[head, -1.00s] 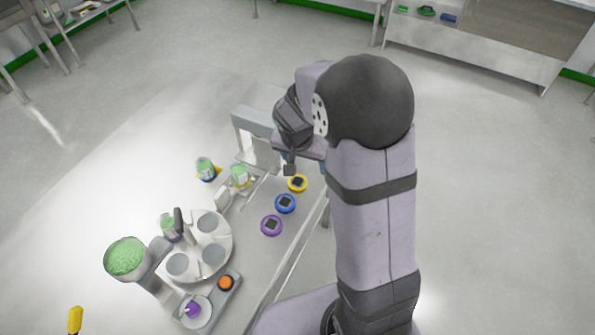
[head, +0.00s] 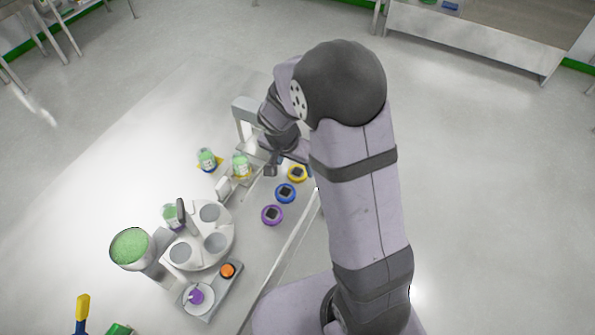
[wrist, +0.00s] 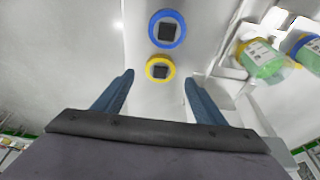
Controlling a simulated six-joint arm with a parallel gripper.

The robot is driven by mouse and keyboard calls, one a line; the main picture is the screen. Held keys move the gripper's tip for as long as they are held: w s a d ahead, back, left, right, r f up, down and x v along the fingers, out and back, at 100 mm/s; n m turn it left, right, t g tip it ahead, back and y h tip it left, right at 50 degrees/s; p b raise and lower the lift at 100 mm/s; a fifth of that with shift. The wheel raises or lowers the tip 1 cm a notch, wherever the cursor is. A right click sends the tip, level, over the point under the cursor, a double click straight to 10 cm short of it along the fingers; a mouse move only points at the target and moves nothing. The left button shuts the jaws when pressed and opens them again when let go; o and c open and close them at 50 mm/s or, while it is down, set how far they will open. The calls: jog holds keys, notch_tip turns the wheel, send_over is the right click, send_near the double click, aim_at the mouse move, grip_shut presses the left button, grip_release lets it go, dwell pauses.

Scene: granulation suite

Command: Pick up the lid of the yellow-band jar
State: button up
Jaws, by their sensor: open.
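My gripper (wrist: 158,80) is open and empty. In the wrist view the yellow lid appears between and just beyond its fingertips, not touching them. In the head view the gripper is just left of the lid.
A blue lid (head: 285,193) and a purple lid (head: 272,215) lie in line with the yellow one. A blue-band jar (head: 207,159) stands further left.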

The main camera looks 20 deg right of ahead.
aim_at(297, 171)
jog(key=shift+p+x, duration=0.4)
jog(key=shift+x, duration=1.8)
jog(key=c, duration=1)
